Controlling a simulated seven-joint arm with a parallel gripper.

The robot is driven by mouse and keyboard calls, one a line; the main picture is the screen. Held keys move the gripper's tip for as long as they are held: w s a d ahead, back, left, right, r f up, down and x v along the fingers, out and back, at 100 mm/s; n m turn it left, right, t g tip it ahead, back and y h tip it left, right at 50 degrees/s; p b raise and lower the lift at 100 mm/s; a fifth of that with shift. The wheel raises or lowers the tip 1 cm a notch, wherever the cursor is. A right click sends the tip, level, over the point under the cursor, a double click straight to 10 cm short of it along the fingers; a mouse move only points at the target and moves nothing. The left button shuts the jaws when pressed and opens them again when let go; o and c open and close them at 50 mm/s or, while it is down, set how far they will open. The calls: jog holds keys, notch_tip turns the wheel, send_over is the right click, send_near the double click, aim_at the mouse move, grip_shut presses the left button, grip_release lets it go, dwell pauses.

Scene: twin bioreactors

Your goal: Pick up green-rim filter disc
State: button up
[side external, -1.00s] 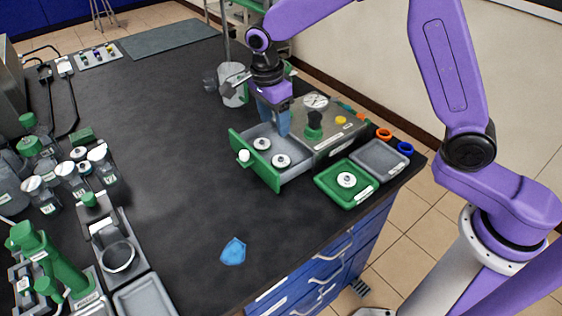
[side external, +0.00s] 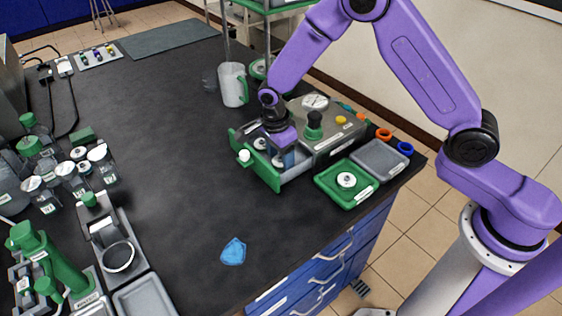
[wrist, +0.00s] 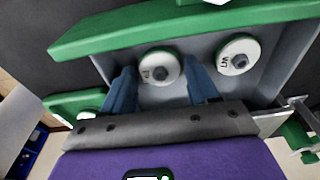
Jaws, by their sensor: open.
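My gripper (side external: 283,163) is open and points down into an open drawer (side external: 250,169) with a green front. In the wrist view its two blue fingers (wrist: 162,80) stand on either side of a white filter disc (wrist: 146,68) with a dark centre knob and a bit of green at its rim. I cannot tell whether the fingers touch it. A second white disc (wrist: 238,55), with dark lettering, lies to its right in the drawer, also with some green at its edge. In the side view one disc (side external: 261,144) shows; the gripper hides the other.
A green tray (side external: 328,183) holding another disc (side external: 346,180) stands right of the drawer, with a grey tray (side external: 381,157) beyond. The drawer's metal unit (side external: 345,130) stands close behind the gripper. A white mug (side external: 233,84) is farther back.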

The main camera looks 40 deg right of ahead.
jog(key=shift+f, duration=0.2)
jog(key=c, duration=0.7)
jog(key=shift+o, duration=0.2)
jog(key=shift+r, duration=0.2)
